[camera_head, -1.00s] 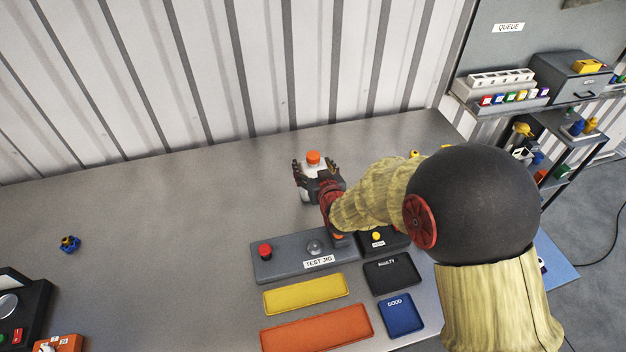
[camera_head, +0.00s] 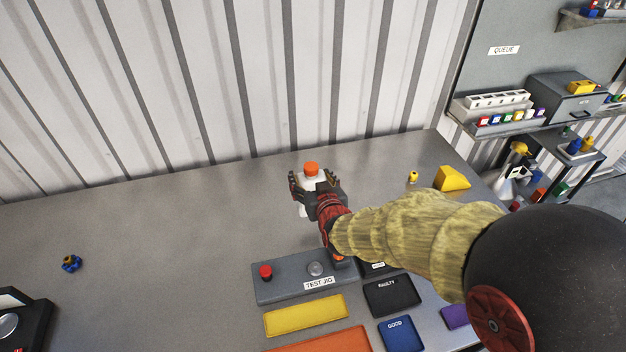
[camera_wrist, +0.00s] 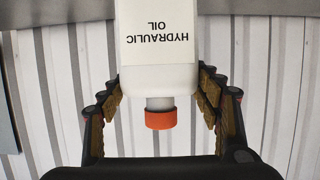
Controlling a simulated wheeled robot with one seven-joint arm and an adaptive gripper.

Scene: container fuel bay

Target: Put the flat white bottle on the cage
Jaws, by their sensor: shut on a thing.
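A flat white bottle (camera_head: 310,178) with an orange cap stands upright in my gripper (camera_head: 316,186) in the head view, over the grey bench behind the test jig. In the wrist view the white bottle (camera_wrist: 158,62) appears upside down, with a "HYDRAULIC OIL" label and the orange cap toward the palm. My gripper (camera_wrist: 160,105) has its fingers shut on both sides of the bottle. I cannot tell whether the bottle's base touches the bench. No cage can be made out in these views.
The test jig (camera_head: 290,283) with a red button sits in front of my gripper. Yellow (camera_head: 305,316), "FAULTY" (camera_head: 392,297) and "GOOD" (camera_head: 401,335) trays lie nearby. A yellow wedge (camera_head: 452,179) stands at the right. The bench's left middle is clear, apart from a small blue part (camera_head: 71,263).

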